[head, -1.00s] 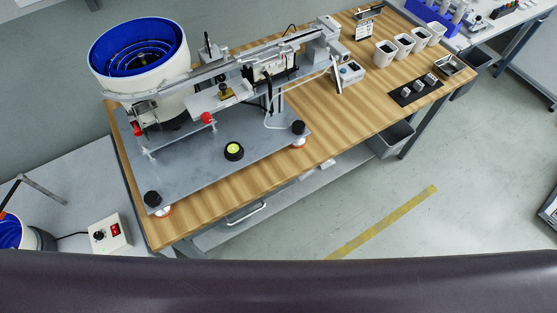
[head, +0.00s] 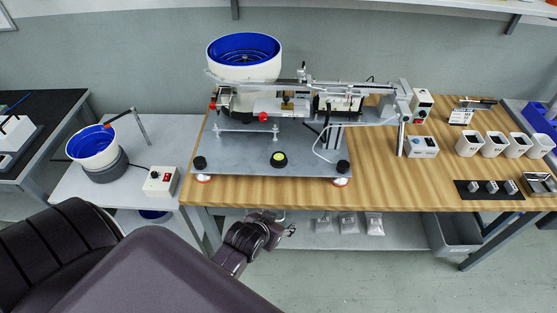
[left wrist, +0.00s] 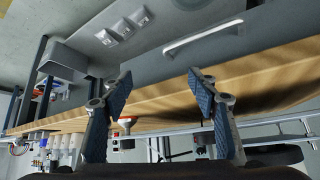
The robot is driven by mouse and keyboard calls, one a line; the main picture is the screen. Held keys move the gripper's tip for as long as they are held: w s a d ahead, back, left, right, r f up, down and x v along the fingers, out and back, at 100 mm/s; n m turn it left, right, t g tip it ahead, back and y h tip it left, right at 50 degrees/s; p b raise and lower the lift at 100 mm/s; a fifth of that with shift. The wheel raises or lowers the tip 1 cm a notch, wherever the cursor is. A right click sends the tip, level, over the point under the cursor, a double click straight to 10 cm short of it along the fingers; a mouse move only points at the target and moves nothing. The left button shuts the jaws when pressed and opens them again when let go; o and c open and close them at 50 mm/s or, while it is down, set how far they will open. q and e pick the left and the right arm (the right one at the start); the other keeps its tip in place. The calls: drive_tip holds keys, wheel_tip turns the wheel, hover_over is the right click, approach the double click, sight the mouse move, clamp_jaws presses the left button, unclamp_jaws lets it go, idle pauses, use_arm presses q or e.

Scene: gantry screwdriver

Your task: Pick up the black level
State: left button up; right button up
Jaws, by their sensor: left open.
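The black level (head: 278,159) is a round black disc with a yellow-green centre. It sits on the grey metal base plate (head: 238,165) of the feeder machine, near the plate's front edge. My left gripper (head: 284,225) is in front of the wooden table, near its front edge and apart from the level. In the left wrist view the two fingers of my left gripper (left wrist: 160,82) are spread apart with nothing between them. I cannot make out the level for sure in that view. My right gripper is not in view.
The wooden table (head: 400,196) has black-topped feet of the plate at its front. A white bowl feeder (head: 243,68) and a long rail stand behind the level. White cups (head: 469,144) and a black mat (head: 462,188) are at the right. A shelf with packets (head: 348,224) lies below.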

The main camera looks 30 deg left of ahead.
sight(278, 158)
use_arm(q)
drive_tip(key=w+a+r+n+t+y, duration=0.1)
drive_tip(key=w+a+r, duration=0.2)
drive_tip(key=w+a+r+n+t+y, duration=0.1)
drive_tip(key=w+a+r+t, duration=0.1)
drive_tip(key=w+a+r, duration=0.1)
drive_tip(key=w+a+r+n+t+y, duration=0.1)
drive_tip(key=w+a+r, duration=0.2)
drive_tip(key=w+r, duration=0.1)
drive_tip(key=shift+w+a, duration=0.2)
drive_tip(key=shift+w, duration=0.55)
drive_tip(key=shift+w+a+f, duration=0.15)
drive_tip(key=shift+w+f, duration=0.1)
drive_tip(key=shift+w, duration=0.25)
drive_tip(key=p+x, duration=0.1)
drive_tip(key=x, duration=0.2)
drive_tip(key=shift+w+f, duration=0.35)
drive_tip(key=shift+w, duration=0.2)
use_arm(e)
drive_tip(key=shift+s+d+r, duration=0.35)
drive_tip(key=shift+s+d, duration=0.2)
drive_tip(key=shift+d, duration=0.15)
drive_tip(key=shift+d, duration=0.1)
use_arm(q)
drive_tip(key=shift+c, duration=1.3)
drive_tip(key=c, duration=1.2)
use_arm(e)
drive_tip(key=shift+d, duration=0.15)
